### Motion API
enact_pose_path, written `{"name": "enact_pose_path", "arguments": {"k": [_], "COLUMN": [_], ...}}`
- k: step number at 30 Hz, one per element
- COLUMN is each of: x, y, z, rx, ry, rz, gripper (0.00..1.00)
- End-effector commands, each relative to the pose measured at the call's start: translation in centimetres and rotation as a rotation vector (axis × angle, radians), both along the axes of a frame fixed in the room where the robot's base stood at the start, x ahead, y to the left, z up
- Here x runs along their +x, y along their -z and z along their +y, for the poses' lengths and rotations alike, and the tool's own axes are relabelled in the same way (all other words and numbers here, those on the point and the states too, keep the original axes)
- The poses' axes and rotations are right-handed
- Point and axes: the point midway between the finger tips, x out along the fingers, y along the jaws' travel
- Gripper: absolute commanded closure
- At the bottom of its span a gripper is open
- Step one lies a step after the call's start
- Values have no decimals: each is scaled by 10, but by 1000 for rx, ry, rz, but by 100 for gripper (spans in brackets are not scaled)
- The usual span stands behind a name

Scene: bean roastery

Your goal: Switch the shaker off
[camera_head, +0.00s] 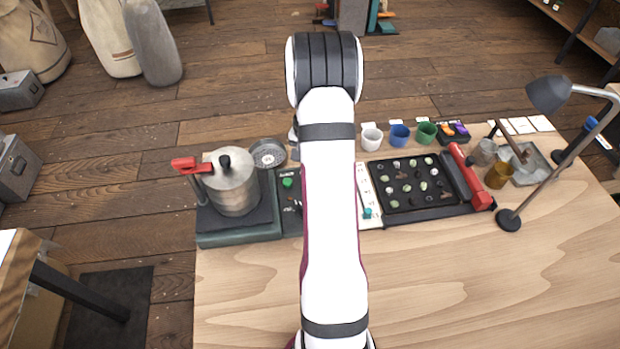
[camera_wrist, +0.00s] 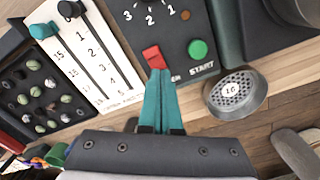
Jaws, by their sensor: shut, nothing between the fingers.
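A dark control panel (camera_wrist: 170,25) fills the top middle of the wrist view. It carries a red switch (camera_wrist: 153,55), a green START button (camera_wrist: 197,49) and a dial marked 1, 2, 3. My gripper (camera_wrist: 158,73) is shut and empty, its teal fingertips right at the lower edge of the red switch. I cannot tell whether they touch it. The switch's label is partly covered by the fingers. In the head view my arm hides the gripper and part of the panel (camera_head: 288,197). A metal drum (camera_head: 232,182) on a dark green base, possibly the shaker, stands left of the panel.
A round metal sieve (camera_wrist: 237,92) lies right of the fingers. A white slider scale (camera_wrist: 88,50) and a black bean tray (camera_wrist: 40,95) are on the left. Cups, a red-ended roller (camera_head: 470,178) and a lamp (camera_head: 548,95) stand farther right on the table. The table's front is clear.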

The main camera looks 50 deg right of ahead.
Motion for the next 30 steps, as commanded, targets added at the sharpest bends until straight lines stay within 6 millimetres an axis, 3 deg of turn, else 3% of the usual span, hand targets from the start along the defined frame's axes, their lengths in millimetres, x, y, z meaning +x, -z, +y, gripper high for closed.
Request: {"name": "enact_pose_path", "arguments": {"k": [15,30], "x": [0,0], "y": [5,-50], "z": [0,0], "rx": [0,-1], "ry": [0,1], "rz": [0,-1], "gripper": [100,100]}}
